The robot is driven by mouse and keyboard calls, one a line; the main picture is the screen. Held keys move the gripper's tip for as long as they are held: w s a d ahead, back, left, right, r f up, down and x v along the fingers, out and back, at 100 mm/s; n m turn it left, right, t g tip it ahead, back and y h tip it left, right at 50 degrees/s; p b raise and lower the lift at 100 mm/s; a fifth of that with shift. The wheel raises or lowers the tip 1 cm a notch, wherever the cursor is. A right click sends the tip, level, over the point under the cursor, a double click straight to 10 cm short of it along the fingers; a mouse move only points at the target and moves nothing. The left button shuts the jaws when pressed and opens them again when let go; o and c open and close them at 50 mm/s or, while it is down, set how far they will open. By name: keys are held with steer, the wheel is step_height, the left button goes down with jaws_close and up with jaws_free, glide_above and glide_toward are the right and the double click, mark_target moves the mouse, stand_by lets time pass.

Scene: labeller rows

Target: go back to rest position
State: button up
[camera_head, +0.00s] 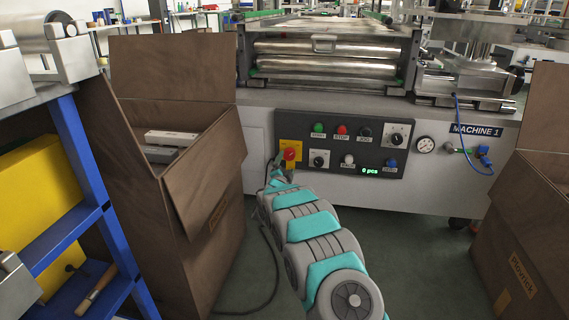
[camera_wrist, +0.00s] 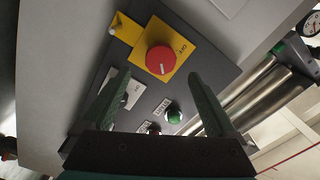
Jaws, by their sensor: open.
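My arm reaches from the lower right to the control panel of machine 1 (camera_head: 335,171) in the head view. My gripper (camera_head: 277,166) is small there, close to the panel's left end, beside the red knob (camera_head: 289,154) on its yellow plate. In the wrist view my gripper (camera_wrist: 156,75) is open, its two green fingers apart with nothing between them. The red knob (camera_wrist: 160,59) is ahead of the fingertips, and I see no contact. A green button (camera_wrist: 174,116) shows between the fingers. The exact gap to the panel cannot be told.
An open cardboard box (camera_head: 215,235) with pale items stands left of my arm; another box (camera_head: 530,225) stands at the right. A blue shelf frame (camera_head: 88,215) is at far left. A cable lies on the floor near the left box. Floor (camera_head: 410,255) right of my arm is clear.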

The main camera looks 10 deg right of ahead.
steer(key=s+a+r+n+g+y+p, duration=0.2)
steer(key=s+r+n+g+y+p, duration=0.15)
steer(key=s+r, duration=0.45)
steer(key=s+a+r+n+g+y+p, duration=0.25)
steer(key=s+r+n, duration=0.25)
steer(key=s, duration=0.6)
steer(key=s+d+r+n+g+p, duration=0.2)
steer(key=s+g, duration=0.2)
steer(key=s, duration=1.4)
steer(key=s+d+r+n+g+p, duration=0.2)
steer(key=s+n+g, duration=0.1)
steer(key=s, duration=1.6)
steer(key=s+d+r+n+g+p, duration=0.1)
steer(key=s+g, duration=0.5)
steer(key=s, duration=1.3)
steer(key=shift+s+d+r+n+p, duration=0.15)
steer(key=shift+d+r+n+p, duration=0.3)
steer(key=shift+d+n, duration=0.3)
steer(key=shift+d, duration=0.1)
